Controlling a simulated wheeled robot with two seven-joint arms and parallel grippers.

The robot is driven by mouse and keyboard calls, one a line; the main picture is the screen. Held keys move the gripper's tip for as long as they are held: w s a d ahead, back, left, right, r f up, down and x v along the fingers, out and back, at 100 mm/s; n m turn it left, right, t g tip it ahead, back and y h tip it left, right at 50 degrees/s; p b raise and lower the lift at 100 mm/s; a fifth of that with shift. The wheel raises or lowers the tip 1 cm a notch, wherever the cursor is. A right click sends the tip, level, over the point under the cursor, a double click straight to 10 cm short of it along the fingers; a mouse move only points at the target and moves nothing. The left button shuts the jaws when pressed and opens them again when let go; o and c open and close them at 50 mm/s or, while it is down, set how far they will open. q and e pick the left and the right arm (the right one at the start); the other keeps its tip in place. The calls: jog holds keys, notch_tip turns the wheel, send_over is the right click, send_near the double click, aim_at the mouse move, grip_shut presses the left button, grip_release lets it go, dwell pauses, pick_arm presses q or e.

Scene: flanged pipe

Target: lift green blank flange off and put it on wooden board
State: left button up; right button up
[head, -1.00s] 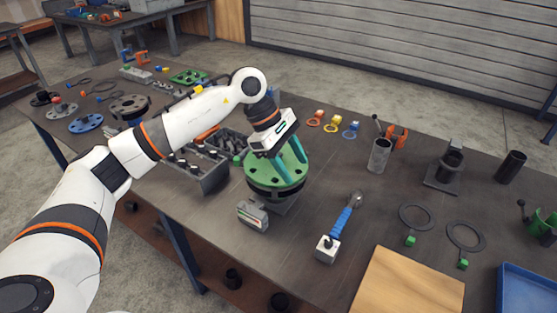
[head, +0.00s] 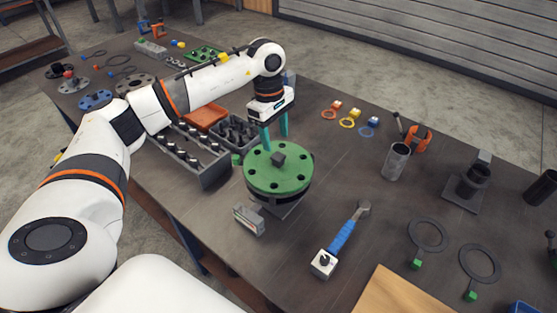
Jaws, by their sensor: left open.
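The green blank flange (head: 262,180) is a round disc with several bolt holes and a dark square knob (head: 278,159) at its centre. It lies flat on top of a dark pipe flange on a stand (head: 283,206). My left gripper (head: 275,142) points down at the far side of the green flange, with its teal fingers apart and nothing between them. Whether a fingertip touches the disc is hard to tell. The wooden board (head: 400,292) lies at the bottom right, partly cut off by the frame, with its visible part bare. My right gripper is not in view.
A small grey device (head: 249,221) stands close before the pipe stand. A blue-handled wrench (head: 342,237) lies between the stand and the board. Trays of bolts (head: 195,155) are on the left. Ring gaskets (head: 428,234) and a grey cylinder (head: 396,162) are on the right.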

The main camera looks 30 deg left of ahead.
aim_at(278, 156)
pick_arm(q)
jog(key=shift+w+f, duration=0.1)
jog(key=shift+f, duration=0.55)
jog(key=f+p, duration=0.3)
jog(key=f, duration=0.1)
jog(key=shift+d+f, duration=0.2)
jog(key=shift+f, duration=0.2)
jog(key=shift+w+f, duration=0.1)
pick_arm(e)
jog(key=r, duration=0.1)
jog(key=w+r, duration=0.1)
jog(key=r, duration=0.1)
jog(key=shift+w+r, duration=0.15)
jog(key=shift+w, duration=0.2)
pick_arm(q)
jog(key=shift+c, duration=0.9)
grip_shut()
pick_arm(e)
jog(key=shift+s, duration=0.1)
